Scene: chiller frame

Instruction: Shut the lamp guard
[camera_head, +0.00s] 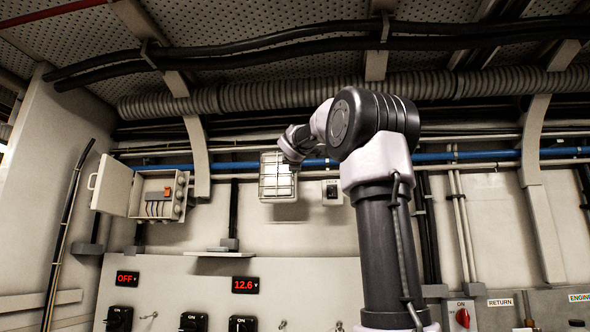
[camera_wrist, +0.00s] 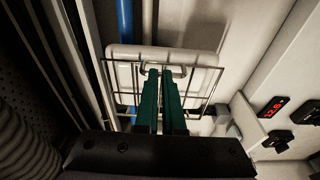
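The lamp (camera_head: 267,187) is a pale rectangular fixture on the back wall in the head view. In the wrist view its white body (camera_wrist: 130,53) lies behind the lamp guard, a thin wire frame (camera_wrist: 213,82). The guard's bars extend past the lamp body in that view; I cannot tell how far it stands off the lamp. My gripper (camera_head: 291,163) is in front of the lamp's upper right. In the wrist view the two teal fingers of my gripper (camera_wrist: 160,74) are close together with a narrow gap, tips at a small loop on the guard. Whether they grip a wire is unclear.
An open electrical box (camera_head: 159,197) with its door swung left is left of the lamp. A small switch box (camera_head: 332,192) is close on the right. A blue pipe (camera_head: 450,156) runs behind the lamp. A panel with displays (camera_head: 245,285) is below.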

